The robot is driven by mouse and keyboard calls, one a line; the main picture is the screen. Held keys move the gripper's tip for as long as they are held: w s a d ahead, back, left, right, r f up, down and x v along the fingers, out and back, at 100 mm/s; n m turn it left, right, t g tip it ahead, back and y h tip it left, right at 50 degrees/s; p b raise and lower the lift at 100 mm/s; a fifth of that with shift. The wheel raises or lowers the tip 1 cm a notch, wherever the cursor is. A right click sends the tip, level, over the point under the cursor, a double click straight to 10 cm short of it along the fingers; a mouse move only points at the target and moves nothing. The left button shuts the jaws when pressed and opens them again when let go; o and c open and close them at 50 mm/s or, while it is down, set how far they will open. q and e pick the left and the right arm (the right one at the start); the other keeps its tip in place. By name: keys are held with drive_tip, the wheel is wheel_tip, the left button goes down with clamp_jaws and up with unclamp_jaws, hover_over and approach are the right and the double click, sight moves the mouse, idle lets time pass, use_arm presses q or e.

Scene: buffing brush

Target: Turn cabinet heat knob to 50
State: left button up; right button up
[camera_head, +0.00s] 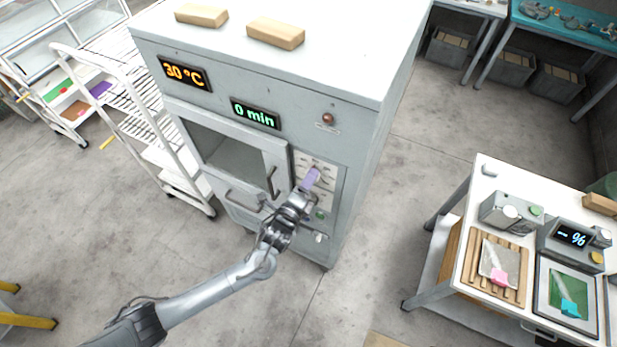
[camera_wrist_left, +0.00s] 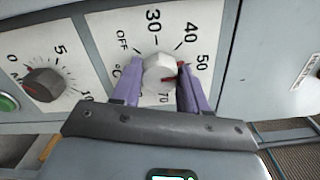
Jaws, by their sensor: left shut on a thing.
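The grey cabinet (camera_head: 345,120) stands upright in the head view, with its control panel on the front right. In the left wrist view the white heat knob (camera_wrist_left: 159,72) sits on a dial marked OFF, 30, 40, 50 and 70. A red mark on the knob's right side points roughly toward the 50, partly hidden by a finger. My left gripper (camera_head: 309,181) has purple fingers and is shut on this knob, one finger on each side, as the left wrist view also shows. The cabinet display (camera_head: 184,73) reads 30 °C. My right gripper is not in view.
Left of the heat knob is a dark timer knob (camera_wrist_left: 43,85) with a green button beside it. A second display (camera_head: 255,114) reads 0 min. A wire rack cart (camera_head: 130,110) stands left of the cabinet. A white worktable (camera_head: 487,168) stands at right, with floor between.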

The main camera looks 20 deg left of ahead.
use_arm(q)
drive_tip(key=shift+m, duration=0.6)
drive_tip(key=shift+p, duration=0.3)
drive_tip(key=o, duration=1.1)
drive_tip(key=shift+c, duration=0.2)
drive_tip(key=s+b, duration=0.2)
drive_tip(key=s, duration=0.8)
drive_tip(key=shift+s+a, duration=0.4)
drive_tip(key=shift+a, duration=0.05)
